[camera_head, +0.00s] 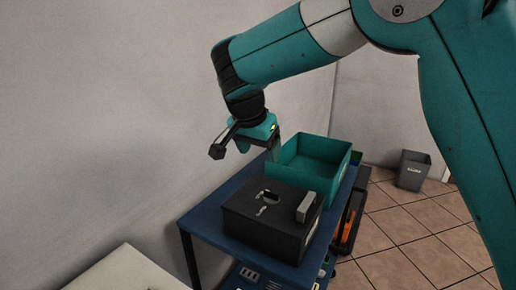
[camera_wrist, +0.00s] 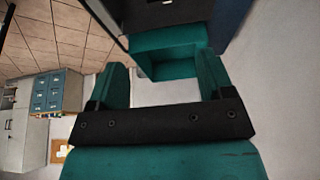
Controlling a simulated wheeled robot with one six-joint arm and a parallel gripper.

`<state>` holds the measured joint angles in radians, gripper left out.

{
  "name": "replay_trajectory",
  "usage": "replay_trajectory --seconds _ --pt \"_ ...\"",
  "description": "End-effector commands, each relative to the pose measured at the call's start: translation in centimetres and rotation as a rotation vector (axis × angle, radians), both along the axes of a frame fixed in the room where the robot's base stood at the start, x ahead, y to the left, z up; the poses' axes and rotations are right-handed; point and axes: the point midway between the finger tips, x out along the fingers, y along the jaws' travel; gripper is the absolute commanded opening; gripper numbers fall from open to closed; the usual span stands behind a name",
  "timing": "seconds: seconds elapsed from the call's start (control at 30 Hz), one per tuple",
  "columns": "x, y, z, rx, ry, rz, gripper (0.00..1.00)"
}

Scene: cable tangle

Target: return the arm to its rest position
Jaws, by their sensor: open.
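My gripper (camera_head: 259,147) hangs from the bent teal arm above the blue table, over the back of the black box and beside the teal bin. In the wrist view my gripper (camera_wrist: 162,84) shows two teal fingers spread wide apart with nothing held between them. The teal open bin (camera_wrist: 170,40) appears beyond the fingertips there. The fingertips are partly hidden in the head view.
A black box (camera_head: 262,228) with a slot and a grey block (camera_head: 306,206) on top stands on the blue table (camera_head: 205,222). The teal bin (camera_head: 343,160) stands behind it. A grey waste bin (camera_head: 413,170) is on the tiled floor. A wall rises close on the left.

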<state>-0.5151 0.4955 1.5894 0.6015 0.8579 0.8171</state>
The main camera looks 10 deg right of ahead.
Motion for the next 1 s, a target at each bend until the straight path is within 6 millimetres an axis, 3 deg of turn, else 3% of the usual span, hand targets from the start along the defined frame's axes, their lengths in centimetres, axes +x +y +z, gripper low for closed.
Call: replay_trajectory --seconds 0.17,0.27,0.5,0.6,0.7,0.83,1.0 --pt "-1.8 -0.8 0.8 0.017 0.04 0.124 0.74" --pt "-5.5 -1.6 1.6 0.052 0.103 0.349 0.74" --pt "-20.3 -1.8 1.7 0.205 0.199 1.034 0.74" --pt "-25.7 -1.2 1.4 0.266 0.191 1.248 0.74" --pt "-29.2 -0.7 1.1 0.309 0.177 1.384 0.74" --pt "-31.1 -0.3 0.9 0.333 0.165 1.459 0.74" --pt "-31.3 -0.2 0.9 0.336 0.166 1.466 0.74"
